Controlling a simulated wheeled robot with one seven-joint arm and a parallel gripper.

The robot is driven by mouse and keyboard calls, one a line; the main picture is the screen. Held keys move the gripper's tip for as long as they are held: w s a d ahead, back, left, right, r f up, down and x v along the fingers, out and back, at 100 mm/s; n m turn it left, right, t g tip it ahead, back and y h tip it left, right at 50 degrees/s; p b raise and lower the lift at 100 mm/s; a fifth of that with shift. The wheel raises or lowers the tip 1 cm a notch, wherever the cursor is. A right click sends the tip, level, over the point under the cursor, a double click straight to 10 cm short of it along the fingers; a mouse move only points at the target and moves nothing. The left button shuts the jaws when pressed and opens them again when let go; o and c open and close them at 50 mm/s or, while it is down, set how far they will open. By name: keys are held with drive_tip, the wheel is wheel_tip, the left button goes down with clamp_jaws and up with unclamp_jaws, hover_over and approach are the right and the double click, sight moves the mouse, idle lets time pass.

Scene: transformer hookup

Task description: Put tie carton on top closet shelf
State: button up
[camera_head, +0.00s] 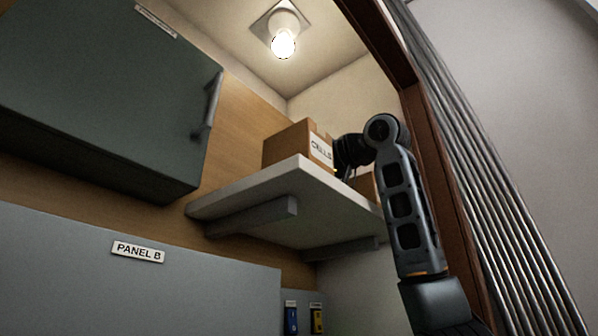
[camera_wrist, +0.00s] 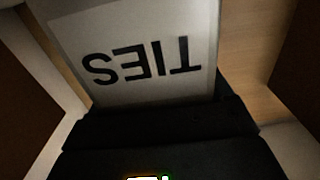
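The tie carton shows in the wrist view as a pale face with "TIES" (camera_wrist: 143,62) printed on it, upside down and very close to the camera. My gripper (camera_wrist: 160,125) is the dark shape across the lower part of that view, right against the carton's face. Its fingertips are hidden, so I cannot tell whether they grip the carton. In the head view my gripper (camera_head: 346,156) is at the top closet shelf (camera_head: 250,192), just right of a carton marked "CELLS".
The "CELLS" carton (camera_head: 287,146) stands on the shelf. Another brown carton (camera_head: 364,187) shows partly behind my arm. A grey cabinet (camera_head: 110,90) hangs at the left. The door frame (camera_head: 440,170) and ribbed curtain (camera_head: 490,170) stand close to my arm's right.

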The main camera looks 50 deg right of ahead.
drive_tip(key=o, duration=0.3)
drive_tip(key=shift+o, duration=0.2)
drive_tip(key=shift+r, duration=0.3)
drive_tip(key=s+b, duration=0.3)
drive_tip(key=s, duration=0.9)
drive_tip(key=shift+d, duration=0.2)
drive_tip(key=shift+f, duration=0.1)
